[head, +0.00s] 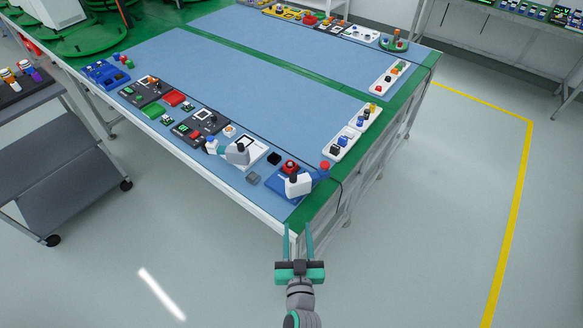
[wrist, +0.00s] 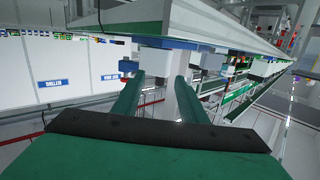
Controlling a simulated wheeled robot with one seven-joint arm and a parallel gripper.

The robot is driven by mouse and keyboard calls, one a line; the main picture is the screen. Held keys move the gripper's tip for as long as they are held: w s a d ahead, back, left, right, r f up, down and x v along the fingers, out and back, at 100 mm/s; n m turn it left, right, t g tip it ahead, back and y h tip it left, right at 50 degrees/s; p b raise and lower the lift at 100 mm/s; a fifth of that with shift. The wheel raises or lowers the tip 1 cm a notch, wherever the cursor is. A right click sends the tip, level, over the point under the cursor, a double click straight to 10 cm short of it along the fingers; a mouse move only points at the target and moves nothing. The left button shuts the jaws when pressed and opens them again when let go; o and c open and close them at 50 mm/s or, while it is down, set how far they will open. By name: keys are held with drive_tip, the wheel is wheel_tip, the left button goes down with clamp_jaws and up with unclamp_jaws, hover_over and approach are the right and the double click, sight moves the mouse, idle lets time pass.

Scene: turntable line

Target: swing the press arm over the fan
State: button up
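A second white-and-grey arm (head: 236,152) lies over a white plate to the left. My gripper (head: 297,232) is open and empty, in front of and below the table corner. Its spread fingers also show in the wrist view (wrist: 160,88).
Button panels (head: 343,143) line the right edge, and more modules (head: 147,88) line the front-left edge. The table middle is clear. A grey cart (head: 65,165) stands left. Floor at right is open.

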drive_tip(key=n+y, duration=0.1)
drive_tip(key=y, duration=0.1)
approach(292, 174)
drive_tip(key=w, duration=0.1)
drive_tip(key=w+f, duration=0.1)
drive_tip(key=shift+w+a+f+t, duration=0.1)
drive_tip(key=shift+w+t, duration=0.3)
drive_tip(key=w, duration=0.3)
drive_tip(key=w+a, duration=0.1)
drive_tip(key=w, duration=0.6)
drive_tip(key=shift+w+a, duration=0.1)
drive_tip(key=shift+a, duration=0.25)
clamp_jaws()
